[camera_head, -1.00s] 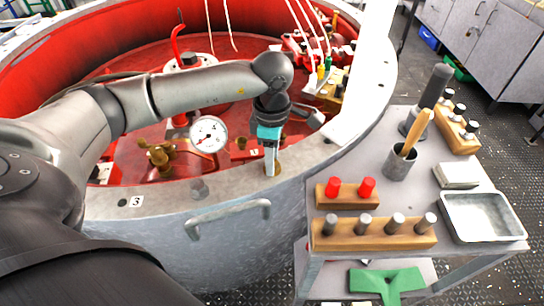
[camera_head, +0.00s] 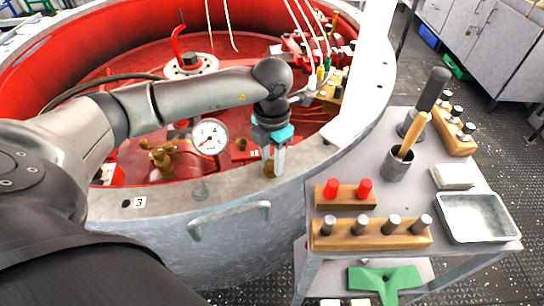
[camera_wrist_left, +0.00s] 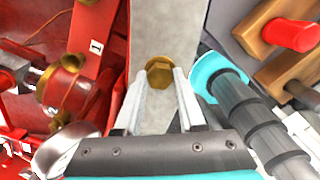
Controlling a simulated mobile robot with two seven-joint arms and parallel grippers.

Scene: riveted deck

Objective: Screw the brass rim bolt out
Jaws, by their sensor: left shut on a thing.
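The brass rim bolt (camera_head: 269,171) sits at the pale rim (camera_head: 225,186) of the big round tank, on its near side. In the left wrist view its hex head (camera_wrist_left: 173,71) shows between the fingertips, above a bare strip of the rim. My left gripper (camera_head: 273,166) comes down over the bolt from above, and its fingers (camera_wrist_left: 170,78) are shut on the head. The fingers hide part of the bolt in the head view. I cannot tell how far the bolt stands out of the rim. My right gripper is in neither view.
A dial gauge (camera_head: 209,138) and brass valve (camera_head: 161,159) stand inside the red tank. A handle (camera_head: 230,216) sticks out of the tank's outer wall. Right of it a cart carries wooden blocks (camera_head: 372,234), a tool cup (camera_head: 397,165) and a metal tray (camera_head: 476,216).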

